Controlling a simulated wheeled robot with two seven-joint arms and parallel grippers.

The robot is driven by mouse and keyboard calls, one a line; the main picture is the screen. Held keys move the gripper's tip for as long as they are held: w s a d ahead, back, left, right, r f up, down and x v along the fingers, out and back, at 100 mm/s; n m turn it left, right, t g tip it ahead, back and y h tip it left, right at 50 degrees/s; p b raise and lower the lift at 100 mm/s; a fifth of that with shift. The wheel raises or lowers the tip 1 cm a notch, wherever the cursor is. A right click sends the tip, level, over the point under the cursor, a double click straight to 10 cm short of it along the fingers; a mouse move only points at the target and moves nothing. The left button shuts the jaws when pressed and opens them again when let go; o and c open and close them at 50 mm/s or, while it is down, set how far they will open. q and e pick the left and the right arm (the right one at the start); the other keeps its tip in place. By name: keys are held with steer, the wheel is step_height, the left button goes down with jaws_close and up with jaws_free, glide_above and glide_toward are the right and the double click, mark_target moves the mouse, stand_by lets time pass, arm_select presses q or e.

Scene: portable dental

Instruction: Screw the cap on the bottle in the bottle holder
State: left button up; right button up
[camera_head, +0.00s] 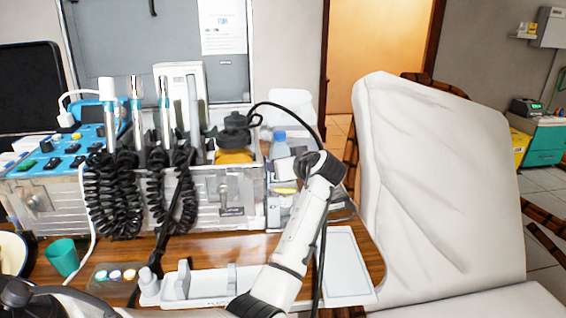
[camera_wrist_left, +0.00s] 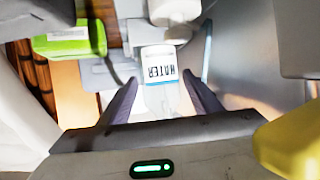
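A bottle with a blue top (camera_head: 280,144) stands behind the end of my left arm in the head view. In the left wrist view a clear bottle with a white WATER label (camera_wrist_left: 158,70) lies between the fingers of my left gripper (camera_wrist_left: 163,95). The fingers are spread, with a gap visible on each side of the bottle. The label reads upside down. I cannot tell whether both views show the same bottle, and no separate cap or bottle holder can be made out clearly. In the head view the left fingers are hidden behind my wrist. My right gripper is out of view.
A dental unit (camera_head: 215,195) with coiled black hoses fills the left of the table. A white rack (camera_head: 205,283) and a flat white tray (camera_head: 347,268) lie in front. A green cup (camera_head: 62,257) is at left. A white chair (camera_head: 430,170) stands at right.

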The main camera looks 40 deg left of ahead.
arm_select(q)
steer(key=shift+o, duration=0.3)
steer(key=shift+r, duration=0.15)
steer(key=shift+d+r, duration=0.15)
steer(key=shift+d, duration=0.05)
steer(key=p+v, duration=0.1)
steer(key=v, duration=1)
steer(key=shift+s+d, duration=0.15)
steer(key=shift+d, duration=0.1)
steer(key=shift+r, duration=0.15)
